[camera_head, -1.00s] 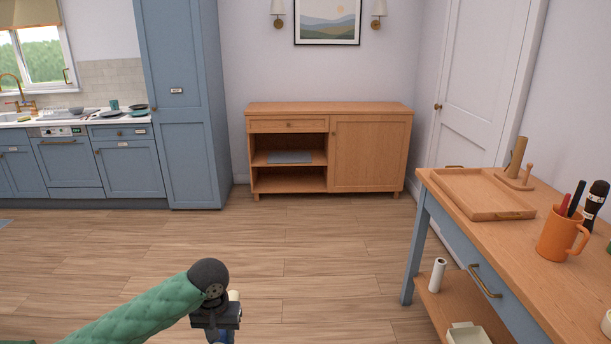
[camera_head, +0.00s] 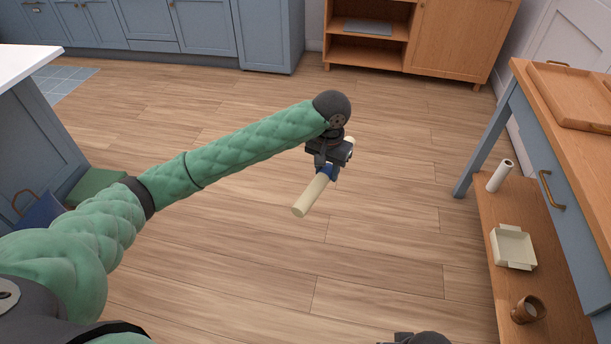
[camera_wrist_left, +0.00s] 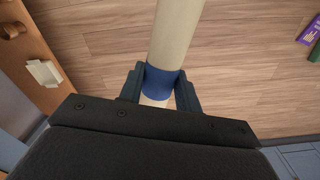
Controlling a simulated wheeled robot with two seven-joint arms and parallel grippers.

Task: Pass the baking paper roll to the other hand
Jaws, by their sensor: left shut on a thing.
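The baking paper roll (camera_head: 312,195) is a long cream cylinder with a blue band round its middle. My left gripper (camera_head: 326,170) is shut on it at the band and holds it in the air above the floor, tilted, its near end towards the lower left. In the left wrist view the roll (camera_wrist_left: 176,32) runs up between the two fingers (camera_wrist_left: 160,84), which touch the blue band. A dark part of my right wrist or gripper (camera_head: 418,339) just enters the bottom edge of the head view, apart from the roll. Its fingers cannot be made out.
A wooden table with a lower shelf (camera_head: 510,284) stands on the right. The shelf holds a white roll (camera_head: 500,176), a cream box (camera_head: 513,247) and a brown mug (camera_head: 528,309). A wooden tray (camera_head: 570,95) lies on top. The floor between is clear.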

